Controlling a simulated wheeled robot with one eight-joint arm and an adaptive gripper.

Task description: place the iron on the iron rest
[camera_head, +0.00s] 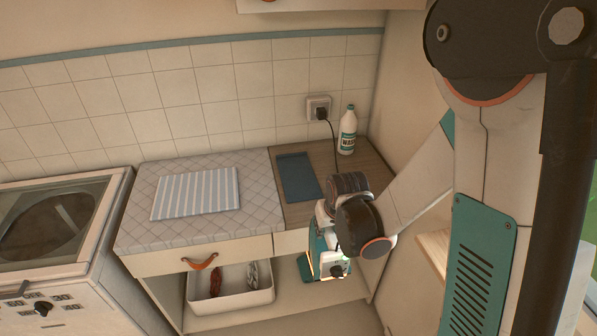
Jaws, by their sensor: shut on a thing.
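My gripper (330,263) hangs in front of the counter's front edge, to the right of the drawer. It is shut on the iron, which is mostly hidden by the gripper and wrist. A teal piece (304,268) shows low at the gripper's left; I cannot tell for sure whether it belongs to the iron. A black cord (336,147) runs from the wall socket down behind my wrist. A flat dark blue-grey pad, seemingly the iron rest (298,178), lies bare on the wooden counter, above and left of the gripper.
A white bottle (348,132) stands at the counter's back right corner, near the socket (319,110). A quilted ironing surface (145,226) with a folded striped cloth (195,193) is left of the pad. Below is a white bin (232,298). A stove (62,285) stands far left.

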